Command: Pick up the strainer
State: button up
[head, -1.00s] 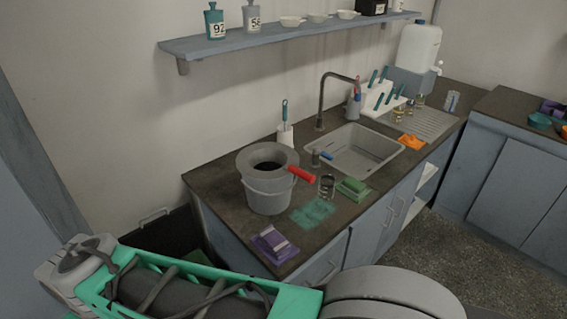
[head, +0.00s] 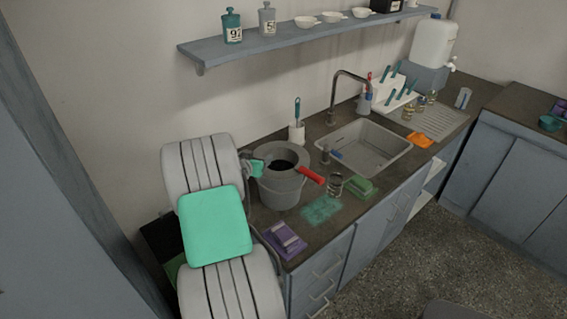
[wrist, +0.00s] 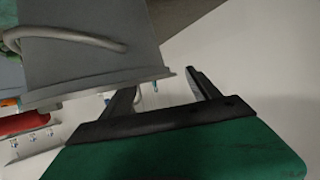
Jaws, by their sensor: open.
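A grey bucket (head: 281,190) stands on the counter left of the sink. A red handle (head: 311,176) sticks out to the right at its top, beside a dark round opening; I take this as the strainer, but its bowl is hard to make out. In the wrist view the bucket (wrist: 90,62) appears inverted, and the red handle (wrist: 22,124) is at the left edge. My gripper (head: 262,166) is at the bucket's left rim, opposite the red handle. Its open jaws (wrist: 160,86) are close to the rim edge; contact cannot be told.
A metal mesh-like cup (head: 335,185), a green sponge (head: 361,188), a teal cloth (head: 321,209) and a purple packet (head: 284,241) lie near the bucket. A brush in a white holder (head: 297,130) stands behind. The sink (head: 365,145) is to the right, under the wall shelf (head: 300,35).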

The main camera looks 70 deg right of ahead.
jog(key=x, duration=0.2)
jog(key=shift+d+f, duration=0.15)
jog(key=shift+d, duration=0.2)
jog(key=shift+c, duration=0.2)
jog(key=shift+a, duration=0.1)
grip_shut()
dwell(0.4)
